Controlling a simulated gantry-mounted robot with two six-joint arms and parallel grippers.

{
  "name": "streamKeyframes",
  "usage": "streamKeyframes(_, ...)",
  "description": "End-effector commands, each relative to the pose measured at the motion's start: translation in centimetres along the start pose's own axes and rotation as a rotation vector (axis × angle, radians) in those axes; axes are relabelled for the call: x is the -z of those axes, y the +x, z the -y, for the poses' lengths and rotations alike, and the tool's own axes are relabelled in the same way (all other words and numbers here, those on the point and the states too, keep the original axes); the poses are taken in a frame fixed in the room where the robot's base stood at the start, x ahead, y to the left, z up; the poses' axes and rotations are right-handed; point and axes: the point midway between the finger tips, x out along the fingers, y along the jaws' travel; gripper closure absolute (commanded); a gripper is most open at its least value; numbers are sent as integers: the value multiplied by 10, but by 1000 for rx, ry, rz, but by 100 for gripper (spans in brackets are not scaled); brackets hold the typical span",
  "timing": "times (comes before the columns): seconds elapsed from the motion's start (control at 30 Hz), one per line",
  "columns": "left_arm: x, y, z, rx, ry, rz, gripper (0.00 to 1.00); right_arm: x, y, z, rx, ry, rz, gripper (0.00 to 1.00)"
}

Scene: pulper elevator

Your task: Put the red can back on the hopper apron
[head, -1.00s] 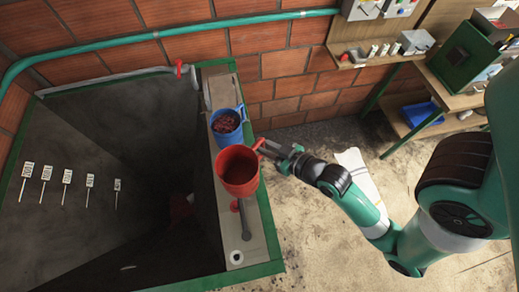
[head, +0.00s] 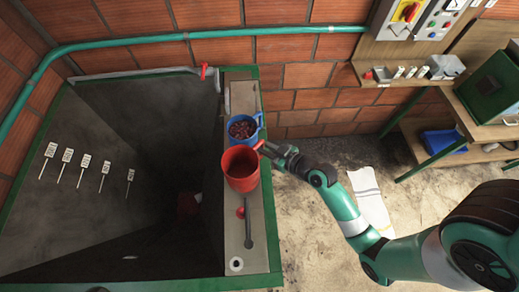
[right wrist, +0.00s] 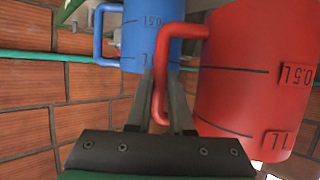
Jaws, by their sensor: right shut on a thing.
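The red can (head: 241,172) is upright and looks empty, over the middle of the grey hopper apron (head: 257,262). I cannot tell whether its base touches the apron. My right gripper (head: 266,150) is shut on its handle from the right side. In the right wrist view the fingers (right wrist: 160,100) close on the handle of the red can (right wrist: 245,85), and the picture is upside down. My left gripper is not in view.
A blue can (head: 243,129) of dark red cherries stands on the apron just behind the red can. A red-knobbed grey lever (head: 247,228) lies in front. The deep hopper (head: 150,140) opens to the left. A wooden bench stands at right.

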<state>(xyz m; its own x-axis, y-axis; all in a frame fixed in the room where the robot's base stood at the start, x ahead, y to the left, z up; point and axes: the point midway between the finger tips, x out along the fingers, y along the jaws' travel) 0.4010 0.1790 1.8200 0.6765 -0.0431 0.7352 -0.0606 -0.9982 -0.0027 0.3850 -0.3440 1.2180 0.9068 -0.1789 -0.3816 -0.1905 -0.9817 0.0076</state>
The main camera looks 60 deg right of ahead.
Motion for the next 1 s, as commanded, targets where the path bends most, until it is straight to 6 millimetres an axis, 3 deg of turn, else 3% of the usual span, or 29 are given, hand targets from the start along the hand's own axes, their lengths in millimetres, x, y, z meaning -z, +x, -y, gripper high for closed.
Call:
streamKeyframes(0.1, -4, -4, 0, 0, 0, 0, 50, -12, 18, -8, -2, 1, -1, 100)
streamKeyframes(0.37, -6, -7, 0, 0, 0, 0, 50, -20, 30, -13, -2, 1, -1, 100)
streamKeyframes(0.5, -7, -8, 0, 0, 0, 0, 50, -42, 38, -11, 0, 2, 1, 100)
streamKeyframes(0.93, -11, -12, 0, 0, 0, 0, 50, -50, 41, -11, -1, 0, -2, 100)
streamKeyframes(0.97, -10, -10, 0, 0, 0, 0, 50, -49, 41, -11, -1, 0, -1, 76)
streamKeyframes(1.0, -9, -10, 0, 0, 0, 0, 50, -48, 40, -11, -1, 0, 0, 68)
